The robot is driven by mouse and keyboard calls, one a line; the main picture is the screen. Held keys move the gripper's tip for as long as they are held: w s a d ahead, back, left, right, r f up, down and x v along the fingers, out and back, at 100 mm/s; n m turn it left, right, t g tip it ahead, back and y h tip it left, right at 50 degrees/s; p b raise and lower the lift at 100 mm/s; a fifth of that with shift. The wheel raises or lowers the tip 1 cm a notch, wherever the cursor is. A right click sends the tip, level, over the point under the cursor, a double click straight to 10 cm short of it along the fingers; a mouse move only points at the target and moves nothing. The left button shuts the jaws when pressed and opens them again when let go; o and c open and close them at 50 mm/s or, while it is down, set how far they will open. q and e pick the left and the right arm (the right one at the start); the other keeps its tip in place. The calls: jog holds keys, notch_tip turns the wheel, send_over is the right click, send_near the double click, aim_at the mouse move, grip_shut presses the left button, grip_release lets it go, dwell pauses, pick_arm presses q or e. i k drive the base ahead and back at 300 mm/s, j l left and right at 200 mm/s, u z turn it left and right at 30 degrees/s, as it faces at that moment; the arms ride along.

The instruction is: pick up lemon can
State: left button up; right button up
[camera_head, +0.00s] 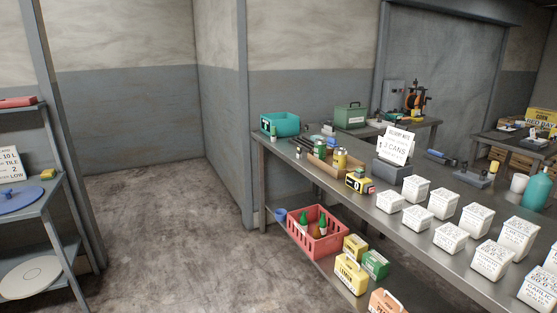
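A yellow box (351,274) with blurred lettering, perhaps "LEMON", sits on the table's lower shelf. I cannot tell for certain which one is the lemon can. Neither of my grippers is in view.
A red crate (317,234) with bottles is below. A shelf (33,207) stands left; the floor (175,230) between is clear.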

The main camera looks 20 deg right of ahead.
aim_at(340, 155)
jog(key=i+z, duration=0.2)
jog(key=i, duration=0.25)
jog(key=i+j+z, duration=0.15)
jog(key=i, duration=0.25)
jog(key=i+j+z, duration=0.2)
jog(key=i, duration=0.2)
jog(key=i+j+z, duration=0.2)
jog(key=z, duration=0.25)
jog(key=i+j+z, duration=0.3)
jog(key=z, duration=0.2)
jog(key=i+j+z, duration=0.3)
jog(key=z, duration=0.15)
jog(key=i+j+z, duration=0.1)
jog(key=j+z, duration=0.4)
